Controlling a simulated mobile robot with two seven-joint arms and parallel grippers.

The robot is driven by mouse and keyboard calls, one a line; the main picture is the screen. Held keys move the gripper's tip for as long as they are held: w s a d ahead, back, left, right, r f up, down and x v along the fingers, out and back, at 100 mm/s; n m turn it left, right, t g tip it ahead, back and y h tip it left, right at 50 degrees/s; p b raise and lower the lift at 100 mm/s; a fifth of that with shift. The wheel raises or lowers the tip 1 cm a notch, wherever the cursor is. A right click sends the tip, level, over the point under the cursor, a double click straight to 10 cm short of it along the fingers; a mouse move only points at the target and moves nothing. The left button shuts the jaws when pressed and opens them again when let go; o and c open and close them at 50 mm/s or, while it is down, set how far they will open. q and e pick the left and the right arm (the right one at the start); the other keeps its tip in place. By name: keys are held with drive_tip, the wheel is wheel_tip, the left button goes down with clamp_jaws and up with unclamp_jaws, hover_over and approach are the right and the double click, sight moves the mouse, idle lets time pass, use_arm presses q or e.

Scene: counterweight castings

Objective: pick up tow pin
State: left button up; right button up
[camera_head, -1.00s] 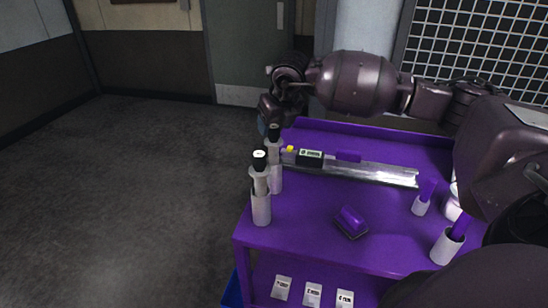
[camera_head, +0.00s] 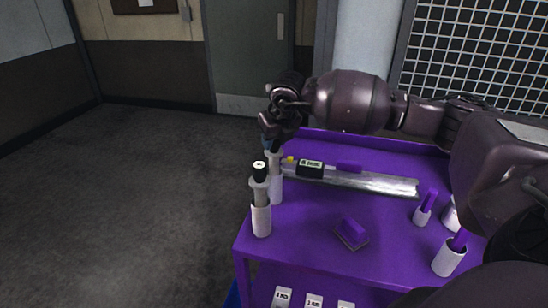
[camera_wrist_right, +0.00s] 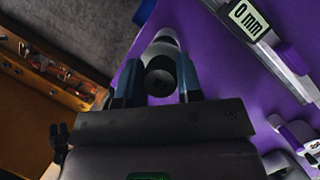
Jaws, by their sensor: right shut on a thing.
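Two pins in white sleeves stand upright at the left edge of the purple cart (camera_head: 300,225). The nearer pin (camera_head: 260,185) has a grey shaft and a black cap, and nothing touches it. The farther pin (camera_head: 275,180) stands behind it, its top hidden by my right gripper (camera_head: 271,141). In the right wrist view my right gripper (camera_wrist_right: 155,88) has its blue fingers on both sides of the dark round cap of that pin (camera_wrist_right: 160,76), shut on it. The pin's lower part still appears to be in its sleeve. My left gripper is not in view.
A long metal measuring tool (camera_head: 375,183) with a black display lies behind the pins. A purple block with a dark base (camera_head: 351,233) lies mid-cart. White cups with purple handles (camera_head: 449,257) stand at the right. Label cards (camera_head: 314,301) are on the lower shelf. The floor at left is clear.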

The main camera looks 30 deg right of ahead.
drive_tip(key=shift+w+r, duration=0.1)
drive_tip(key=shift+r, duration=0.15)
wheel_tip(320, 180, up, 20)
drive_tip(key=shift+b, duration=0.35)
drive_tip(key=shift+f, duration=0.15)
